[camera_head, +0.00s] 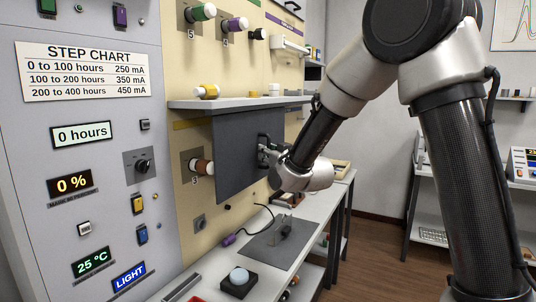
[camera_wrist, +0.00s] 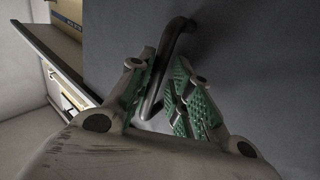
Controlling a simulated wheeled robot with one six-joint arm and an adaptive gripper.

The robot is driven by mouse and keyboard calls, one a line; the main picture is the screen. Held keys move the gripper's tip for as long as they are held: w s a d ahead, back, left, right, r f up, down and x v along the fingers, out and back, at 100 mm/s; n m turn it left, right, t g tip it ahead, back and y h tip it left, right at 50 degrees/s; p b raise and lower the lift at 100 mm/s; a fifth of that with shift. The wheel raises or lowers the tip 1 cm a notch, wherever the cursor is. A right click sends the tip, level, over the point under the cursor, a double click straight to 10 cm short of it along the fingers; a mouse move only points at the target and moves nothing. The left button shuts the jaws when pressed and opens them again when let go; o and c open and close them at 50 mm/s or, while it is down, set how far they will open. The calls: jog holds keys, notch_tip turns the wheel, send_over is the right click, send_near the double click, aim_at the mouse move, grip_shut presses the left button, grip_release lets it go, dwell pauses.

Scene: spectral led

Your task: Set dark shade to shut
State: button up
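The dark shade (camera_head: 235,155) is a flat dark grey panel hanging below a white shelf, in front of the beige wall panel. It also fills much of the wrist view as a grey surface (camera_wrist: 250,45). A dark bar handle (camera_wrist: 168,50) stands out from it near its right edge in the head view. My gripper (camera_wrist: 165,70) is at this handle, with one green-padded finger on each side of the bar. The fingertips lie close against the bar and appear shut on it. In the head view my gripper (camera_head: 268,152) is small and partly hidden by the wrist.
The white shelf (camera_head: 240,103) above carries small yellow and white parts. Below, a bench (camera_head: 205,262) holds a grey mat, a cable and a black block with a pale dome (camera_head: 239,276). A grey control panel (camera_head: 95,120) stands at the left. The floor at right is clear.

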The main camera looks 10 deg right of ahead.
jog(key=shift+s, duration=0.1)
jog(key=v, duration=1.1)
jog(key=shift+s+d, duration=0.2)
jog(key=shift+s, duration=0.15)
